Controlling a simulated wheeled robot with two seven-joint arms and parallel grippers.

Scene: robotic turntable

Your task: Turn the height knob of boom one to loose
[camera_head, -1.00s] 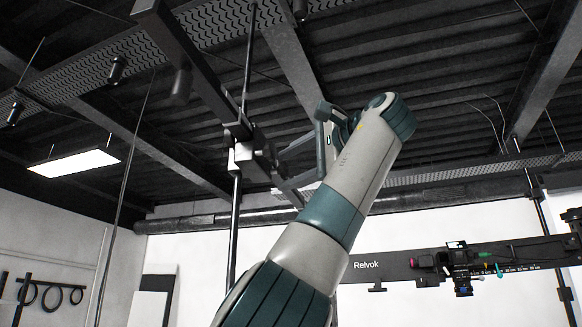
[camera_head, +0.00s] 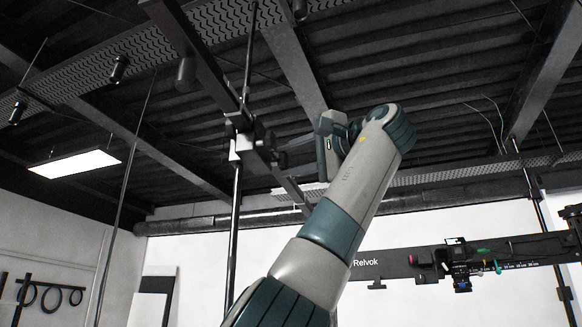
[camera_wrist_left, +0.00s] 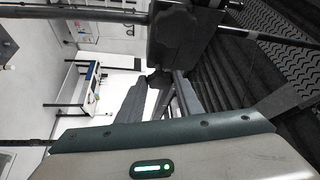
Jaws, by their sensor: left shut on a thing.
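My left gripper (camera_head: 281,151) reaches in from the right beside this block. In the left wrist view, a small dark knob (camera_wrist_left: 158,77) sticks out below the block (camera_wrist_left: 180,35). My left gripper (camera_wrist_left: 158,90) is shut on the knob, its grey fingers on either side of it. The fingers partly hide the knob, and its turn marks cannot be read. My right gripper is not in view.
A black rail (camera_head: 400,262) marked "Relvok" carries a small camera rig (camera_head: 459,262) at the right. Ceiling beams and a perforated tray (camera_head: 215,35) are above. A lit panel (camera_head: 75,162) hangs at the left. In the wrist view a table (camera_wrist_left: 82,90) stands far below.

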